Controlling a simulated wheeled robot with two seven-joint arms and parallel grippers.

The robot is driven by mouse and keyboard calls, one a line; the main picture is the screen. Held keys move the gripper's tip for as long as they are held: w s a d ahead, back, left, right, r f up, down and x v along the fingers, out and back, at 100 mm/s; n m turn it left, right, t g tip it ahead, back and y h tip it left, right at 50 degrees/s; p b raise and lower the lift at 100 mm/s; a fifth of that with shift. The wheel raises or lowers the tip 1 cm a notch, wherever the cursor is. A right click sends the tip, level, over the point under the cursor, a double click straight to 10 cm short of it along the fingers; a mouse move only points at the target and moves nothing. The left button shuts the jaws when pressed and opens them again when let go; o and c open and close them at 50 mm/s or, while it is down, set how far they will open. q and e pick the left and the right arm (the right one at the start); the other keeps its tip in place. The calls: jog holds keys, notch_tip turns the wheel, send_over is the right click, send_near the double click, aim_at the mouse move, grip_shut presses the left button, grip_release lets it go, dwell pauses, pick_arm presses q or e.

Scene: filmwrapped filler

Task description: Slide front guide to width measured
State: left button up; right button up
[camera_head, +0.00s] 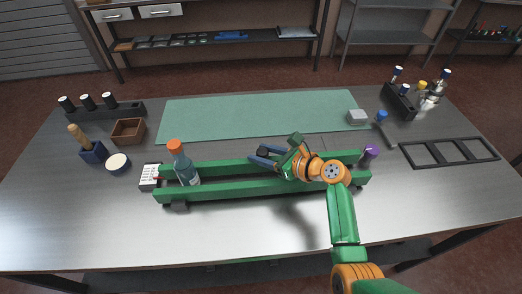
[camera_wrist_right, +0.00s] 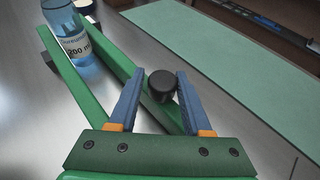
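The guide is a pair of long green rails, a front rail (camera_head: 235,190) and a back rail (camera_head: 218,168). A blue bottle (camera_head: 186,170) with an orange cap stands upright between them at the left end; it also shows in the wrist view (camera_wrist_right: 65,38). My right gripper (camera_head: 262,157) is over the back rail, fingers pointing left. In the wrist view its blue fingers (camera_wrist_right: 159,85) are apart, with a black round knob (camera_wrist_right: 162,86) between their tips. Small gaps show on both sides of the knob. The knob is by the back rail. My left gripper is out of view.
A label card (camera_head: 150,175) lies at the rails' left end and a purple-topped item (camera_head: 370,154) stands at the right end. A green mat (camera_head: 250,115) covers the back. A black frame (camera_head: 450,151) lies right. The table front is clear.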

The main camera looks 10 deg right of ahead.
jog(key=shift+o, duration=1.3)
jog(key=shift+s+r, duration=0.1)
jog(key=shift+s+d+r, duration=0.15)
jog(key=shift+d+r, duration=0.05)
jog(key=shift+d, duration=0.05)
jog(key=v, duration=0.6)
jog(key=shift+s, duration=0.25)
